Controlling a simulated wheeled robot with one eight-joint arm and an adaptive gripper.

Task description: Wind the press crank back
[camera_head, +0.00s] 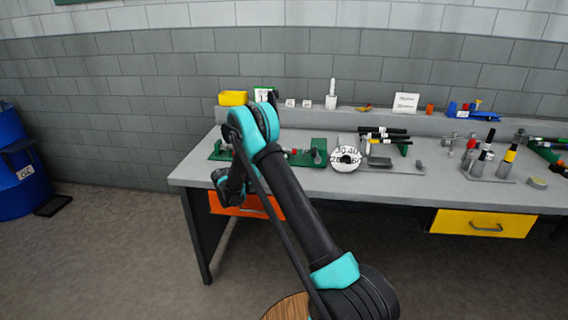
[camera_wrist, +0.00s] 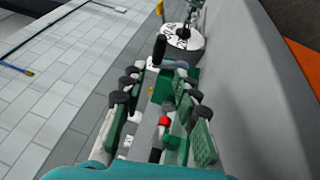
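The green press (camera_head: 305,158) lies along the bench's left part, partly hidden behind my arm. In the wrist view, its green body (camera_wrist: 162,86) shows with a small red part (camera_wrist: 164,121) nearer the camera. The crank is at the far end, with a black handle (camera_wrist: 159,48) sticking up from a grey arm (camera_wrist: 174,64). My gripper (camera_wrist: 160,82) is open, with jointed fingers and green pads spread on the left and right of the press. Nothing is visibly held. Whether a finger touches the crank cannot be told. In the head view the fingers are hidden.
A white lettered reel (camera_head: 346,165) lies right of the press. Black-handled tools on a rack (camera_head: 383,138) and upright cylinders (camera_head: 478,163) stand farther right. A yellow bin (camera_head: 233,98) sits on the rear ledge. An orange drawer (camera_head: 240,206) is below.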

